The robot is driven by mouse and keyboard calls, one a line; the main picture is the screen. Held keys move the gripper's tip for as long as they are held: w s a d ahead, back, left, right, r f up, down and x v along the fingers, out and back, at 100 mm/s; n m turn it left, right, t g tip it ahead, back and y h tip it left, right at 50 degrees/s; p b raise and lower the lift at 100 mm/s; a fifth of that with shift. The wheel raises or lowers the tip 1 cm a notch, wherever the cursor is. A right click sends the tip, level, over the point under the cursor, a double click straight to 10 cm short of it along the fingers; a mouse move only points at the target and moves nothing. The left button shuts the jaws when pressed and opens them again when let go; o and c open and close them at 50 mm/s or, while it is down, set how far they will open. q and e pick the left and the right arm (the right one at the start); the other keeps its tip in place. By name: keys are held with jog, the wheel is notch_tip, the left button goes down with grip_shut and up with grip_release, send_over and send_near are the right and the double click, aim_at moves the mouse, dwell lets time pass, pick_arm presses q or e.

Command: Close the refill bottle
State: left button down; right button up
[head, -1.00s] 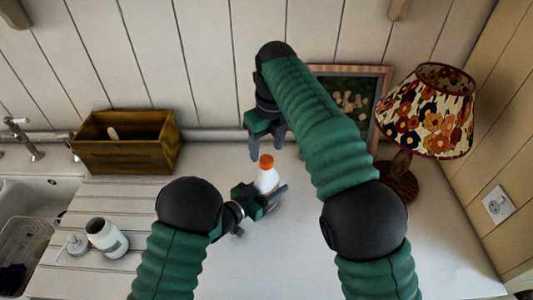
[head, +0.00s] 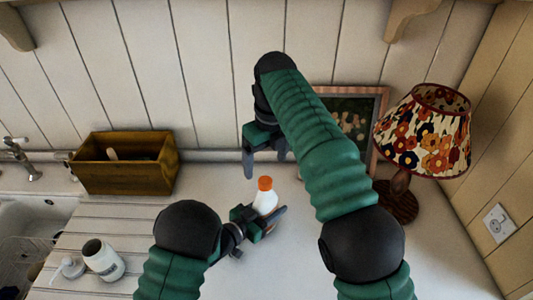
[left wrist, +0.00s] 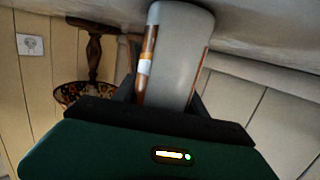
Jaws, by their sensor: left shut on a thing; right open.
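Whether the cap is fully tightened cannot be told.
A wooden box (head: 125,175) stands at the back left. A lamp (head: 425,135) and a picture frame (head: 376,105) stand right. The front counter is clear.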

jog(key=shift+s+d+r, duration=0.1)
jog(key=shift+r, duration=1.35)
jog(key=shift+s+d+r, duration=0.1)
jog(key=shift+r, duration=1.3)
pick_arm(q)
jog(key=c, duration=0.6)
grip_release()
jog(key=shift+o, duration=0.2)
jog(key=b+v, duration=0.2)
jog(key=v, duration=1.5)
pick_arm(e)
jog(key=shift+f, duration=0.95)
pick_arm(q)
jog(key=shift+w+f, duration=0.1)
jog(key=shift+f, duration=0.1)
